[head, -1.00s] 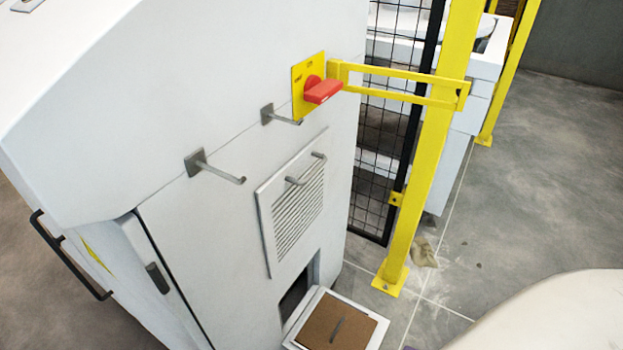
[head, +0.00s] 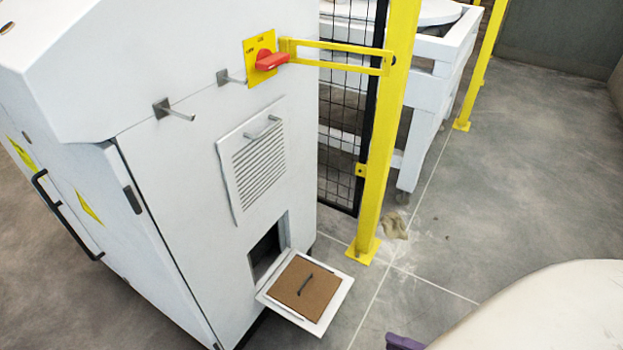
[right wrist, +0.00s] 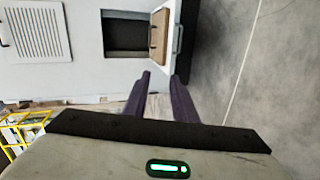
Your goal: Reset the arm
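My right gripper (head: 405,342) shows only as a purple fingertip at the bottom edge of the head view, beside my pale arm. In the right wrist view, its two purple fingers (right wrist: 162,76) stand apart with nothing between them. They point toward the white cabinet (head: 170,210), below its square opening (right wrist: 125,36), and appear clear of it. The hatch flap (head: 342,290), with a brown panel and dark handle, hangs open at the cabinet's lower front. My left gripper is not in view.
Two metal pegs, a louvred vent (head: 255,160) and a red rotary switch (head: 270,62) are on the cabinet. A yellow post (head: 385,150) and mesh fence (head: 345,130) stand at its right. Grey floor (head: 530,190) is open further right; a crumpled rag (head: 395,226) lies near the post.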

